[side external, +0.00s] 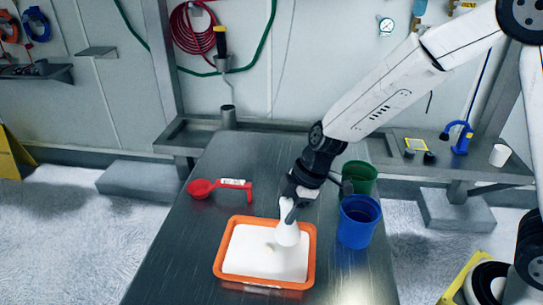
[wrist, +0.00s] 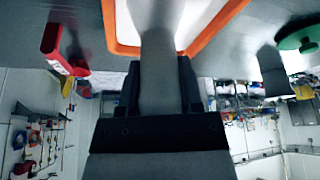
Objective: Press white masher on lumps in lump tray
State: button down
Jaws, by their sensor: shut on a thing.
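The orange lump tray (side external: 220,262) lies on the metal table with a white layer inside. A small pale lump (side external: 269,248) shows faintly on that layer, left of the masher. My gripper (side external: 291,208) is shut on the white masher (side external: 287,234) and holds it upright over the tray's right back part. Whether the masher's bottom touches the white layer I cannot tell. In the wrist view the masher (wrist: 160,50) shows as a grey shaft between my fingers (wrist: 158,92), with the tray's orange rim (wrist: 215,25) behind it. The masher hides part of the tray there.
A blue bucket (side external: 358,225) stands close to the tray's right, with a green bucket (side external: 359,177) behind it. The table (side external: 165,265) is bare left of the tray.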

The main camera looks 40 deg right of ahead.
jog(key=shift+r, duration=1.85)
jog(key=shift+a, duration=0.1)
jog(key=a, duration=0.4)
jog(key=shift+w+a+f, duration=0.25)
jog(key=shift+a+f, duration=0.05)
jog(key=shift+a, duration=0.05)
jog(key=shift+f, duration=2.85)
jog(key=shift+f, duration=0.6)
jog(key=shift+r, duration=0.1)
notch_tip(320, 180, up, 7)
jog(key=shift+r, duration=0.15)
